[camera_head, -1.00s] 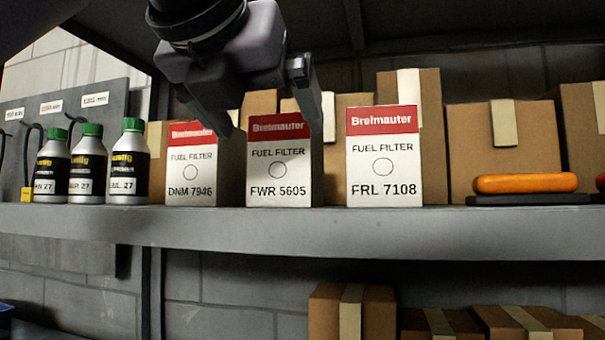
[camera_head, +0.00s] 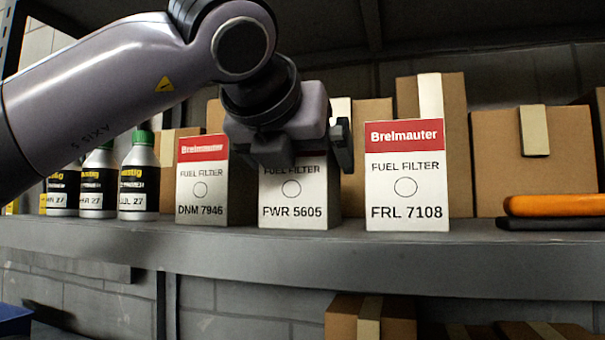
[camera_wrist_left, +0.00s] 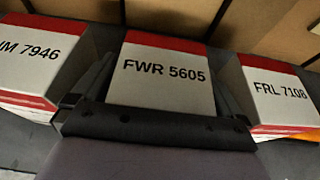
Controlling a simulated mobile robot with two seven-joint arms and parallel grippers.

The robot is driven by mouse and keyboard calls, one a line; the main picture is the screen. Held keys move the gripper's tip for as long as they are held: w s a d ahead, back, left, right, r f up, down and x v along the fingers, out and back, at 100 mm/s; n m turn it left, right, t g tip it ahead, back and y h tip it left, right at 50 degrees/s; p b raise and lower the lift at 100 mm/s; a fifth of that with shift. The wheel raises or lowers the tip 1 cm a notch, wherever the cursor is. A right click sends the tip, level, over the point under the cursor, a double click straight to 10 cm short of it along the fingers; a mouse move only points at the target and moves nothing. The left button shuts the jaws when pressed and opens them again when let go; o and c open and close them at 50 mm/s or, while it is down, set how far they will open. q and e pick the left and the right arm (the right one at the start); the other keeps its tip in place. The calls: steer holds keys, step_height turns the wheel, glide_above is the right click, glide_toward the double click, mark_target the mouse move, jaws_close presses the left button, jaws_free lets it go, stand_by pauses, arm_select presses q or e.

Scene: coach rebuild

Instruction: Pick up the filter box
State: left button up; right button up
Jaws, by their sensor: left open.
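Three white fuel filter boxes with red tops stand upright in a row on the grey shelf: DNM 7946 (camera_head: 203,188), FWR 5605 (camera_head: 292,205) and FRL 7108 (camera_head: 405,180). My left gripper (camera_head: 300,158) is at the upper part of FWR 5605 and covers its red band in the head view. In the left wrist view, FWR 5605 (camera_wrist_left: 162,75) lies between the two open fingers, one at each side. DNM 7946 (camera_wrist_left: 35,65) and FRL 7108 (camera_wrist_left: 275,95) flank it. I cannot tell whether the fingers touch the box. My right gripper is not in view.
Several green-capped bottles (camera_head: 138,180) stand on the shelf (camera_head: 330,255) at left. Cardboard boxes (camera_head: 530,160) stand behind the filters. An orange-handled tool (camera_head: 555,206) lies at right. Narrow gaps separate the filter boxes.

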arm_select(q)
steer(key=c, duration=0.9)
steer(key=shift+c, duration=1.2)
steer(key=shift+r, duration=0.15)
